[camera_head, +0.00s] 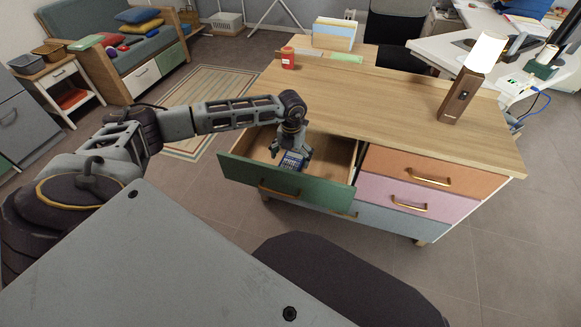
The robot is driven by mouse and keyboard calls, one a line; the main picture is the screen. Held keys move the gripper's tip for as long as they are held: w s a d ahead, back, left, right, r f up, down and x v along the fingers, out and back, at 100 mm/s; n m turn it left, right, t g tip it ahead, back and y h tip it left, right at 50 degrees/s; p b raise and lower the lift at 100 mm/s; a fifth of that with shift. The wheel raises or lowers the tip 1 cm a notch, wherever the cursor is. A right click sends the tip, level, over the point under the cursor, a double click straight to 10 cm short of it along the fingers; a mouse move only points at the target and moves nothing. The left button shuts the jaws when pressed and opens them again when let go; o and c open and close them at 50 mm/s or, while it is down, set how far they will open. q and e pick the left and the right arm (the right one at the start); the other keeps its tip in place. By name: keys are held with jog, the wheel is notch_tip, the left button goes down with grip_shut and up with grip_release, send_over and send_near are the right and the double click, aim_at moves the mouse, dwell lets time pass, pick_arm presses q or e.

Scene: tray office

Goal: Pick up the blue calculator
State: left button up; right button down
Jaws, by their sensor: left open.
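The blue calculator (291,161) lies inside the open top-left drawer (329,163), which has a green front. My left gripper (289,152) reaches down into the drawer, right at the calculator. Its fingers are open and sit around or just above the calculator; I cannot tell whether they touch it. The gripper hides the calculator's far part. My right gripper is not in view.
The wooden desk top (400,105) lies behind the drawer, with a red jar (288,58), a file holder (334,34) and a lamp (473,75) on it. Orange, pink and blue drawers to the right are shut.

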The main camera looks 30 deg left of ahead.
aim_at(290, 165)
pick_arm(q)
jog(key=shift+f, duration=0.15)
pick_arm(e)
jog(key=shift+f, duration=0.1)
pick_arm(q)
jog(key=shift+a+f, duration=0.1)
jog(key=shift+f, duration=0.15)
jog(key=f, duration=0.2)
jog(key=f+b, duration=0.1)
jog(key=shift+w+a+f, duration=0.15)
jog(key=shift+a+f, duration=0.15)
jog(key=shift+f, duration=0.45)
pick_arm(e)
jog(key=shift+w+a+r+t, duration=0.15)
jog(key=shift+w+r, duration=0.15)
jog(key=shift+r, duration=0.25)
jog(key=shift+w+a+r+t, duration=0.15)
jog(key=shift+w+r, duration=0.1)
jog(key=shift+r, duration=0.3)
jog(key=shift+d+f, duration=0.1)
pick_arm(q)
jog(key=shift+c, duration=0.4)
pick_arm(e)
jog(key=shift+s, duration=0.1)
pick_arm(q)
jog(key=shift+c, duration=1.3)
jog(key=c, duration=0.8)
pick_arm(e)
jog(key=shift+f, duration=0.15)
